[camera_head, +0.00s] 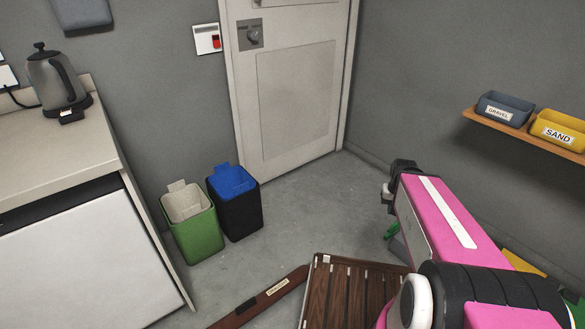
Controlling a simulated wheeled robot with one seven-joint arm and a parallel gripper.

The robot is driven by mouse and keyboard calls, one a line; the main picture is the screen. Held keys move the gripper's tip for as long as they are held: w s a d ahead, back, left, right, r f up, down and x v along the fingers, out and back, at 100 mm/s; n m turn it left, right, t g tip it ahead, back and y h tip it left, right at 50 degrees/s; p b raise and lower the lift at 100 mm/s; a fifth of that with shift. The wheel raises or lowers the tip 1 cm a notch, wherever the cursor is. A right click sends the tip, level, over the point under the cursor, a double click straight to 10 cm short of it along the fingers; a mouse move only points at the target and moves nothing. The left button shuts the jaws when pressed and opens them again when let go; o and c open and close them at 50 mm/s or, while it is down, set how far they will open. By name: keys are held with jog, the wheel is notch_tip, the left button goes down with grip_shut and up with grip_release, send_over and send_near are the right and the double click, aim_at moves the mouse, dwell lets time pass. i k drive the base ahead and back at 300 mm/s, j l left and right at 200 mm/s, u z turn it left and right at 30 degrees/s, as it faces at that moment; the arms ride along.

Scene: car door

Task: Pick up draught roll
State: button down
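A long, thin reddish-brown strip (263,300) lies on the floor at the bottom centre. It has a pale label, whose lettering is too small to read, and a dark band. It looks like the draught roll. It runs slantwise, with its upper right end beside the wooden slatted piece and its lower left end cut off by the picture's edge. My pink arm reaches in from the lower right. Dark parts show at its far end, well above and to the right of the strip. I cannot make out fingers there or anything held.
A dark wooden slatted piece (350,291) stands right of the strip. A green bin (196,237) and a black bin with blue lid (240,218) stand by the counter (50,150). A shelf (520,132) holds gravel and sand tubs. Floor before the closed door (297,100) is clear.

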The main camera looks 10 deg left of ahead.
aim_at(241, 314)
jog(key=k+l+u, duration=0.15)
jog(key=u, duration=2)
jog(key=z, duration=0.55)
jog(key=j+z, duration=0.35)
jog(key=k+j+z, duration=0.15)
jog(key=j+z, duration=0.25)
jog(key=k+j+z, duration=0.15)
jog(key=z, duration=0.2)
jog(key=k+j, duration=0.35)
jog(key=j, duration=0.3)
